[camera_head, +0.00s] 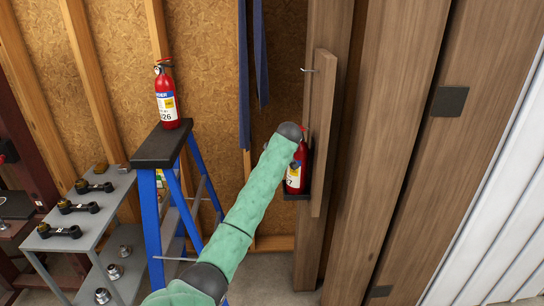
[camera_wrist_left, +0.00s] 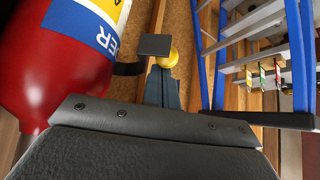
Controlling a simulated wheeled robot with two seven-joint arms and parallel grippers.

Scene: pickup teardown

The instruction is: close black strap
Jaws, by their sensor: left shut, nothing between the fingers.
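A red fire extinguisher (camera_head: 294,178) sits in a black bracket (camera_head: 297,196) on the wooden post, partly covered by my left arm. It fills the upper left of the left wrist view (camera_wrist_left: 55,65), upside down. A short black band (camera_wrist_left: 130,69), seemingly the strap, sticks out from its side. Whether it touches a black square plate (camera_wrist_left: 155,45) with a yellow knob (camera_wrist_left: 168,58) I cannot tell. My left gripper (camera_wrist_left: 155,122) shows as a dark edge along the bottom, shut and empty, close to the extinguisher. In the head view its fingers are hidden. My right gripper is out of view.
A blue stepladder (camera_head: 160,150) with another extinguisher (camera_head: 166,98) on top stands left of my arm. A grey shelf (camera_head: 85,225) with metal parts is further left. Dark blue straps (camera_head: 252,75) hang on the wall. A small hook (camera_head: 310,70) juts from the board above.

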